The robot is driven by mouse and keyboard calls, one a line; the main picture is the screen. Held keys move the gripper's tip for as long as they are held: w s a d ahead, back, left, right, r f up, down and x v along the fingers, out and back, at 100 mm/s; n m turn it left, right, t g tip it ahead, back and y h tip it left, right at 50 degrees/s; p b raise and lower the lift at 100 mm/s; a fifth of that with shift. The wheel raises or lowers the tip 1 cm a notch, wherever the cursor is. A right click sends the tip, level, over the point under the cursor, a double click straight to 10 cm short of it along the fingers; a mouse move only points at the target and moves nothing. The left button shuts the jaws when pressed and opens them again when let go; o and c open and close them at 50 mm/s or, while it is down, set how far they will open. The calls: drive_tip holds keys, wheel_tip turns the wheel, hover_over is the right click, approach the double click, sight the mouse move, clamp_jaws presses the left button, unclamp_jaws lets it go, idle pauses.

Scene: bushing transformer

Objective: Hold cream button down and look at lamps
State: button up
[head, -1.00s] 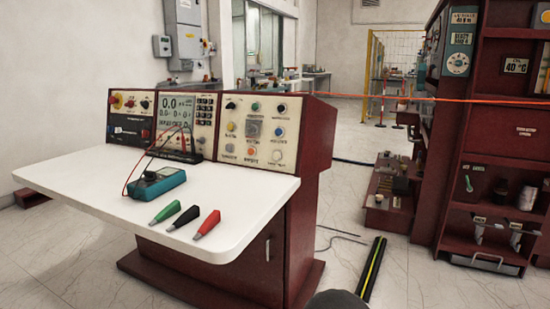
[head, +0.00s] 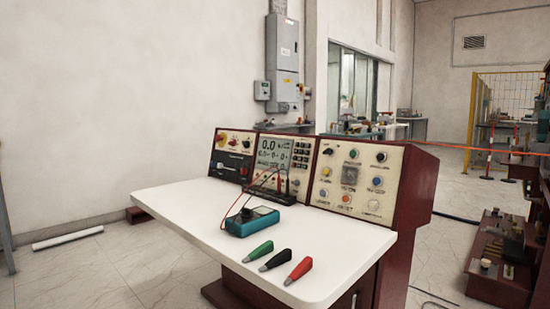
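The desk console (head: 411,206) stands right of centre, with a cream right-hand panel (head: 338,162). A pale cream round button (head: 374,206) sits at that panel's lower right corner. Nothing visible touches it. Coloured round parts on the panel include green (head: 353,154), yellow (head: 325,171), blue (head: 377,182) and orange-red (head: 347,198). They are too small to tell which are lamps or whether any is lit. My gripper is not in view.
The white desktop (head: 185,208) carries a teal multimeter (head: 250,221) with leads, and green (head: 258,251), black (head: 275,260) and red (head: 299,271) probes. A dark red cabinet (head: 539,240) stands at the right edge. Floor at left is mostly clear.

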clamp_jaws()
idle(1.4)
